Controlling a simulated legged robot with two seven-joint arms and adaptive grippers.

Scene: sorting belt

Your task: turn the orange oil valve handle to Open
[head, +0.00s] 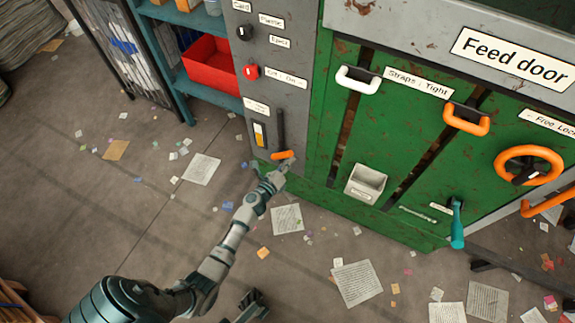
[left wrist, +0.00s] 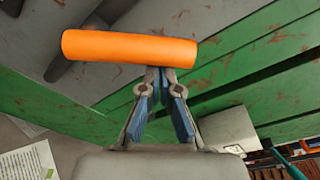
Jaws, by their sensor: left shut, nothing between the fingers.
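The orange handle (head: 283,155) sits at the lower end of a dark lever (head: 280,128) on the grey panel. The lever hangs nearly straight down. In the left wrist view the handle (left wrist: 130,48) is a thick orange cylinder lying across the picture. My left gripper (head: 287,166) is at the handle, with its fingers shut and empty. In the left wrist view the gripper's tips (left wrist: 160,72) meet the lower edge of the cylinder, right of its middle. I cannot tell whether they touch it.
A yellow-and-white indicator (head: 260,135) is beside the lever. A red knob (head: 251,72) and a black knob (head: 244,33) are higher on the panel. The green door (head: 320,120) with a grey box (head: 366,183) is on the right. Papers litter the open floor.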

